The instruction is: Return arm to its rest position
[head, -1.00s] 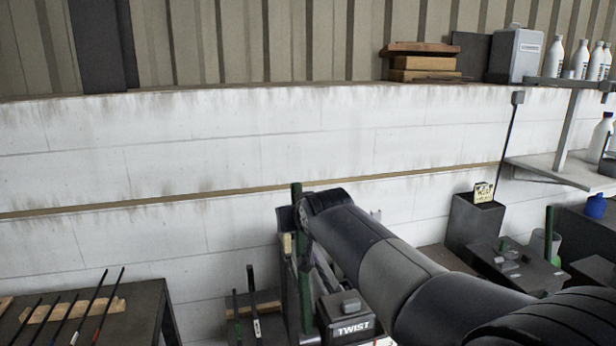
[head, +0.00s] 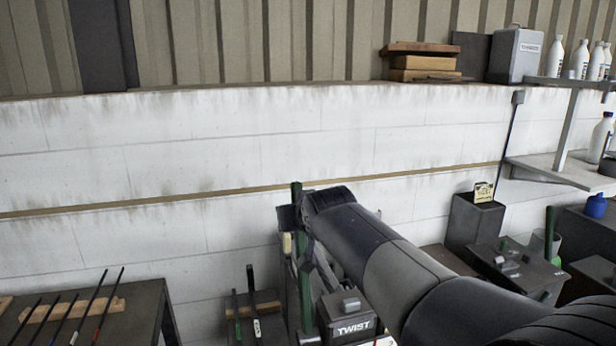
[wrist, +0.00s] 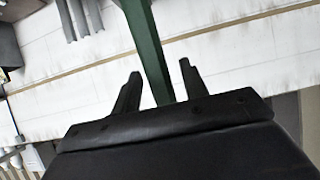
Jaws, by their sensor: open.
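My arm (head: 400,270) reaches from the lower right toward the middle of the head view. Its far end is beside a green upright post (head: 305,262). The green post (wrist: 146,45) shows between and beyond the fingers. I cannot tell how far it is from them, and nothing is visibly held.
A box marked TWIST (head: 348,318) stands below my arm. A dark table (head: 140,305) with several rods is at lower left. A dark pedestal (head: 473,222), a bench (head: 520,272) and a shelf (head: 560,170) with bottles are at right. The white wall (head: 150,140) stands behind.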

